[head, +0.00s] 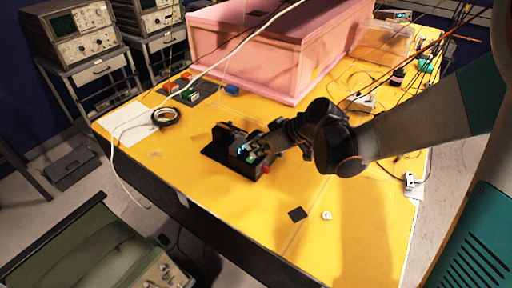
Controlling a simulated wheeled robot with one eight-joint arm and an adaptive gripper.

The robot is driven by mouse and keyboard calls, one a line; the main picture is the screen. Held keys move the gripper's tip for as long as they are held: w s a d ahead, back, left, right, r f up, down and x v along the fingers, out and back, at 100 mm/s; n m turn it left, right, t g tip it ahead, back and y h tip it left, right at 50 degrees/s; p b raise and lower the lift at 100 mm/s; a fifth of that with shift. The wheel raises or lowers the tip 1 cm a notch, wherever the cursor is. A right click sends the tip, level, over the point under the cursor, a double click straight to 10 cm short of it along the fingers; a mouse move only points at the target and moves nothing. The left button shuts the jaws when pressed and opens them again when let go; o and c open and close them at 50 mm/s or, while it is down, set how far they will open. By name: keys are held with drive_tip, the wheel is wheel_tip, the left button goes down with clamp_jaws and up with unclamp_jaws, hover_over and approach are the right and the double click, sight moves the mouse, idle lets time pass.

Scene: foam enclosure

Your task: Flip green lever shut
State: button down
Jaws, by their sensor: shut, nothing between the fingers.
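A black device (216,151) sits on the yellow table with a flat base plate and a raised block at its right end. A small greenish piece (250,158) shows on the block; I cannot tell surely whether it is the green lever, or how it is tilted. A red knob (265,169) is on the block's right side. My gripper (264,143) is shut and empty, at the block from the right. Whether it touches the block is too small to tell, and it hides part of the block.
A pink foam enclosure (270,56) stands behind. A green block (189,95) on a dark plate, a blue block (232,89) and a tape roll (165,117) lie back left. The table's front left is clear.

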drive_tip(key=shift+w+d+r, duration=0.2)
drive_tip(key=shift+w+d, duration=0.25)
drive_tip(key=shift+w, duration=0.1)
drive_tip(key=shift+a+r+p, duration=0.1)
drive_tip(key=shift+r+p, duration=0.35)
drive_tip(key=shift+r, duration=0.1)
drive_tip(key=r+p, duration=0.2)
drive_tip(key=shift+s+a+r, duration=0.2)
drive_tip(key=shift+r, duration=0.2)
drive_tip(key=s+a+p+v, duration=0.1)
drive_tip(key=s+p+v, duration=0.1)
drive_tip(key=v, duration=0.8)
drive_tip(key=shift+p, duration=0.35)
drive_tip(key=shift+f, duration=0.1)
